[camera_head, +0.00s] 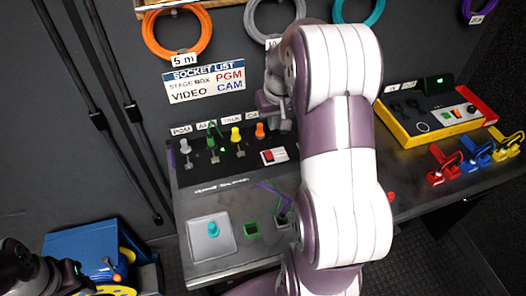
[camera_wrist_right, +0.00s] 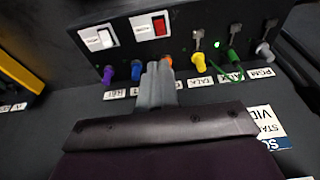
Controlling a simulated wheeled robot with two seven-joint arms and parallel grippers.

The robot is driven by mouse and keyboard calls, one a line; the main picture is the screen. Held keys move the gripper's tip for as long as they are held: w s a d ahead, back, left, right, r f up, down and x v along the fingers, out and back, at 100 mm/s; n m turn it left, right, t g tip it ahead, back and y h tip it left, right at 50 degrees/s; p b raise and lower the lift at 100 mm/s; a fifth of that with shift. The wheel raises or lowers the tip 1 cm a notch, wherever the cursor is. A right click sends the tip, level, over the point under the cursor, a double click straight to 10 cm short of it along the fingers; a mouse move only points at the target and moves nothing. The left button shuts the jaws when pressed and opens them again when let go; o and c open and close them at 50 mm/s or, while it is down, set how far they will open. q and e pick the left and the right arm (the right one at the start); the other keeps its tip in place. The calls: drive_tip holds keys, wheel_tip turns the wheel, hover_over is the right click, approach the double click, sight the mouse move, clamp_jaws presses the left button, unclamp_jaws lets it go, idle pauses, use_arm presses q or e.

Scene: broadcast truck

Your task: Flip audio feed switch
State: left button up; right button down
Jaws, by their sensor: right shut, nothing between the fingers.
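A black panel (camera_head: 205,174) on the bench carries a rocker switch with a red face (camera_head: 268,156). The right wrist view shows this panel upside down, with a red rocker (camera_wrist_right: 159,26) and a white rocker (camera_wrist_right: 99,39); their captions are too small to read. Coloured knobs sit in a row: grey (camera_head: 185,146), green (camera_head: 211,141), yellow (camera_head: 235,135) and orange (camera_head: 260,131). My right gripper (camera_wrist_right: 160,68) is shut and empty, its tips in front of the orange knob in that view; contact cannot be told. My left gripper is unclear at the lower left.
A yellow-edged box (camera_head: 428,121) stands on the right of the bench, near red, blue and yellow connectors. A grey pad (camera_head: 225,246) with a teal knob lies in front of the panel. Coiled cables and a socket list sign (camera_head: 205,83) are on the wall.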

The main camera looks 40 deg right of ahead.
sight(270, 156)
drive_tip(key=x, duration=0.4)
drive_tip(key=p+x, duration=0.1)
drive_tip(key=x, duration=0.3)
drive_tip(key=s+x, duration=0.1)
drive_tip(key=x, duration=0.4)
drive_tip(key=shift+a+f, duration=0.1)
drive_tip(key=shift+a, duration=0.1)
drive_tip(key=shift+f, duration=0.45)
drive_tip(key=shift+f, duration=0.1)
